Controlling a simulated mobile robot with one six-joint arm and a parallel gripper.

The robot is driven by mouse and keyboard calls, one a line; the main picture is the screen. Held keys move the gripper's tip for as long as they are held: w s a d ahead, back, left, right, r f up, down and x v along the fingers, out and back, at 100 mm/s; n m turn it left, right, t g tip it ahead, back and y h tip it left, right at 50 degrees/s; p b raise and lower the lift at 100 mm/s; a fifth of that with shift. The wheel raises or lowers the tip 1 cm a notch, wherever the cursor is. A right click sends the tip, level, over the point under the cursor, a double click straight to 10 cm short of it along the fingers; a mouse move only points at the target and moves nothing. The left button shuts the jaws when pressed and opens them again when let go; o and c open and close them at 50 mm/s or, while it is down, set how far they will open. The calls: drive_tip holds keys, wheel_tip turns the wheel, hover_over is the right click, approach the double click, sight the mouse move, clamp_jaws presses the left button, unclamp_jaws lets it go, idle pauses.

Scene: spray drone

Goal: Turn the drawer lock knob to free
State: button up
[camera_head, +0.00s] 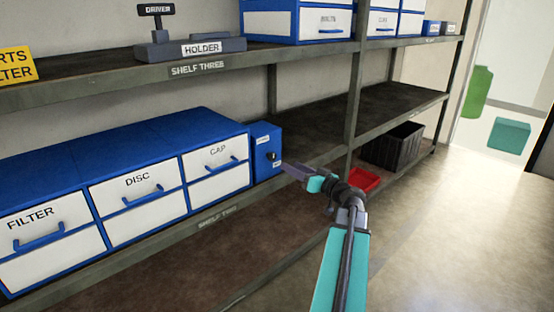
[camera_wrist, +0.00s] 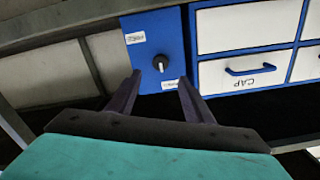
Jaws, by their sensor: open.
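The drawer lock knob (camera_head: 271,156) is a small dark knob on the face of a blue lock panel (camera_head: 262,140), at the right end of the drawer cabinet. In the wrist view, which is upside down, the knob (camera_wrist: 161,63) has a white pointer mark, and the blue panel (camera_wrist: 158,22) carries two small white labels too small to read. My gripper (camera_head: 286,168) is just in front of the panel. In the wrist view my gripper (camera_wrist: 159,79) is open, its two fingers reaching toward the knob with nothing between them. The fingers appear apart from the knob.
White-fronted drawers with blue handles, marked FILTER (camera_head: 33,217), DISC (camera_head: 138,180) and CAP (camera_head: 219,151), stand left of the panel. A red tray (camera_head: 364,180) and a black crate (camera_head: 392,146) are at right. A shelf post (camera_head: 354,95) rises near my arm.

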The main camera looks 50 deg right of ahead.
sight(274, 157)
drive_tip(key=w, duration=0.6)
drive_tip(key=w+b, duration=0.1)
drive_tip(key=w, duration=0.3)
drive_tip(key=shift+d, duration=0.35)
drive_tip(key=shift+c, duration=0.4)
